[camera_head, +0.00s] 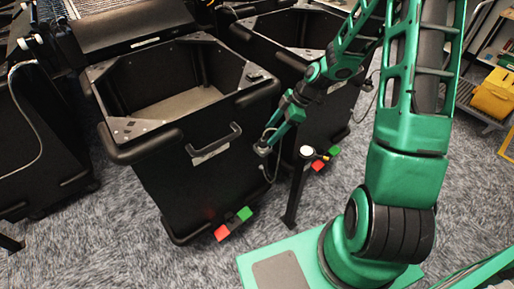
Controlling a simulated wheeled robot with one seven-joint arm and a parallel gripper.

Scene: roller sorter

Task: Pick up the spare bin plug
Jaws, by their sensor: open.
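My green arm reaches over from the right, and my gripper (265,150) hangs in front of the middle black bin. The gripper is small in the picture; it is open and I see nothing held in it. A slim black post (295,190) stands on the floor right of the gripper, with a round white top (307,150). A small dark and yellow piece (322,156) sits beside that top; it may be the spare bin plug, but it is too small to be sure. The gripper is left of it and apart from it.
The middle black bin (150,140) has a handle and red and green blocks (233,224) at its foot. A second black bin (280,48) stands behind my arm. A yellow container (494,95) is at far right. Grey carpet (110,235) is clear in front.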

